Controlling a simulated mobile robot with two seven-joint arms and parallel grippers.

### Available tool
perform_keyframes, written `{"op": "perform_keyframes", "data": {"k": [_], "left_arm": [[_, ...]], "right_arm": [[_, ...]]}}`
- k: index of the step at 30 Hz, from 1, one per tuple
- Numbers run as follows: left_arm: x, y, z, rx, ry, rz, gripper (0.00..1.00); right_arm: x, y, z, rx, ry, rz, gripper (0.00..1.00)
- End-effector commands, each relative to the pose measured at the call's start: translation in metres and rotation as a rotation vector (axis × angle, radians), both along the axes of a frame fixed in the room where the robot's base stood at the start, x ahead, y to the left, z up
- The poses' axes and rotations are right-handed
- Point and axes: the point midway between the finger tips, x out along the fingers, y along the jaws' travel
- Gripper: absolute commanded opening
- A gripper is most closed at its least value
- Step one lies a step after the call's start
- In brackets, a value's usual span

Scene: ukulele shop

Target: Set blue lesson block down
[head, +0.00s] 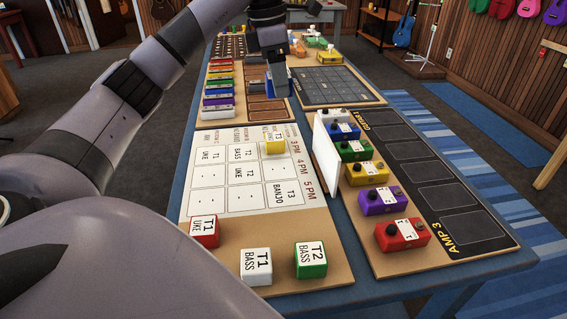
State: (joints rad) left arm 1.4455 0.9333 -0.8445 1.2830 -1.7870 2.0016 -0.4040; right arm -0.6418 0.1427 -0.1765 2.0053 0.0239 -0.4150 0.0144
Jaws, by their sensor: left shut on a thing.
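My left gripper (276,62) reaches in from the top and points down, shut on a blue block (290,83). The block is partly hidden by the fingers and is over the far part of the board with brown rectangles; I cannot tell whether it touches. The lesson grid (208,172) lies nearer, with 3, 4 and 5 PM rows. A yellow lesson block (274,147) stands in its 3 PM row. A red T1 UKE block (205,232), a white T1 BASS block (256,266) and a green T2 BASS block (311,260) stand on the bare near edge. My right gripper is not in view.
A white upright panel (326,152) stands right of the grid. Beside it, several coloured pedals (381,201) line the black amp board (437,188). A stack of coloured strips (218,90) lies left of the blue block. A dark grid board (335,85) lies to its right.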

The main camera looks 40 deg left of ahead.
Motion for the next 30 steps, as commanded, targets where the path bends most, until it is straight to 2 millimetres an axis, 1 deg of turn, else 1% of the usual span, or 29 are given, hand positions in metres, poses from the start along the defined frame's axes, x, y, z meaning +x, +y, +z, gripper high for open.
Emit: {"op": "perform_keyframes", "data": {"k": [1, 5, 6, 12, 15, 18, 26, 30], "left_arm": [[-0.001, 0.002, -0.011, 0.001, 0.006, 0.001, 0.27], [-0.001, 0.002, -0.042, 0.001, 0.008, 0.0, 0.27], [-0.001, 0.002, -0.054, 0.002, 0.009, 0.0, 0.27], [-0.002, 0.001, -0.107, 0.001, 0.007, 0.0, 0.27], [-0.001, 0.001, -0.129, 0.001, 0.006, 0.001, 0.27], [-0.001, 0.001, -0.144, 0.0, 0.004, 0.001, 0.27], [-0.001, 0.001, -0.164, 0.001, 0.003, 0.0, 0.27], [-0.001, 0.001, -0.186, 0.0, 0.005, 0.0, 0.27]], "right_arm": [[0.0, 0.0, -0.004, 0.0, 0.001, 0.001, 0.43], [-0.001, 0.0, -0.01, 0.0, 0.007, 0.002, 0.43], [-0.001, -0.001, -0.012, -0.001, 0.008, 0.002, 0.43], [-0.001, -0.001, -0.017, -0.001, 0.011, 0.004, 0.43], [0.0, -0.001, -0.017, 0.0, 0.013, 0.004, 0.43], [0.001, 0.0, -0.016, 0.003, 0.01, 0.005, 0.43], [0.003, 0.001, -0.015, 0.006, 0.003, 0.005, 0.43], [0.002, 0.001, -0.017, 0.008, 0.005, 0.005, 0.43]]}}
